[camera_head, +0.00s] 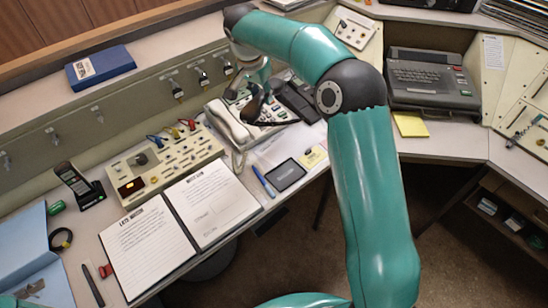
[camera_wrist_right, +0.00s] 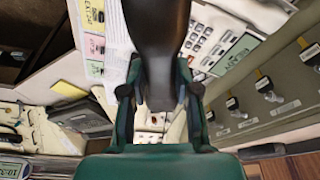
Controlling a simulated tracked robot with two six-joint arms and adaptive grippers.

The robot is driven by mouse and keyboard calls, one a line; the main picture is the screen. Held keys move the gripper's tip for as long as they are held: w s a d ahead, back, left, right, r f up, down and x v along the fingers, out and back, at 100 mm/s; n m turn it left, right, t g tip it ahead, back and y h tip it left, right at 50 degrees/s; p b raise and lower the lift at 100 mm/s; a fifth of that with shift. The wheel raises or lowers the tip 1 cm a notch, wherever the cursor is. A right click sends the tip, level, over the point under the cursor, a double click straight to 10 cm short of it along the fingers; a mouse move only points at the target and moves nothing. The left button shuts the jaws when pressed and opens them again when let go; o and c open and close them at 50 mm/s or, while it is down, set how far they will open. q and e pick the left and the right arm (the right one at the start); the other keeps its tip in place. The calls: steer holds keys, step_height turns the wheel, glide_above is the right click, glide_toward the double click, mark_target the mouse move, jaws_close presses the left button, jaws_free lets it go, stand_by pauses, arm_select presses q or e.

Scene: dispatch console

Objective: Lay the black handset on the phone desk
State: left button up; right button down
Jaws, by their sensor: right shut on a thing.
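The black handset (camera_wrist_right: 157,40) is between the fingers of my right gripper (camera_wrist_right: 160,100) in the right wrist view, its far end out of frame at the top. In the head view my right gripper (camera_head: 259,78) is shut on the handset (camera_head: 255,101), above the phone desk (camera_head: 277,112) with its rows of keys. I cannot tell whether the handset touches it. The keys also show behind the handset in the wrist view (camera_wrist_right: 204,40). A cream handset (camera_head: 228,124) lies at the phone desk's left side. Of my left arm only a teal piece shows at the bottom left corner; its jaws cannot be made out.
A dark slab-like device (camera_head: 298,101) stands right of the phone desk. A switch panel (camera_head: 160,165), an open log book (camera_head: 178,226) and a radio in a charger (camera_head: 78,187) are to the left. A grey typewriter-like machine (camera_head: 430,82) stands to the right. My right arm hides part of the desk.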

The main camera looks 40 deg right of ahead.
steer(key=f+m+b, duration=0.1)
steer(key=f, duration=0.3)
steer(key=s+d+f+m+b, duration=0.1)
steer(key=f, duration=0.4)
steer(key=d+f+m+g+b, duration=0.1)
steer(key=f+m, duration=0.1)
steer(key=f, duration=0.3)
steer(key=shift+s+d+b, duration=0.15)
steer(key=shift+s+b, duration=0.1)
steer(key=shift+b, duration=0.05)
step_height(320, 180, down, 5)
steer(key=shift+r, duration=0.1)
arm_select(q)
step_height(320, 180, down, 5)
steer(key=shift+r, duration=0.2)
steer(key=shift+f, duration=0.1)
arm_select(e)
steer(key=c, duration=0.8)
jaws_free()
steer(key=shift+c, duration=0.2)
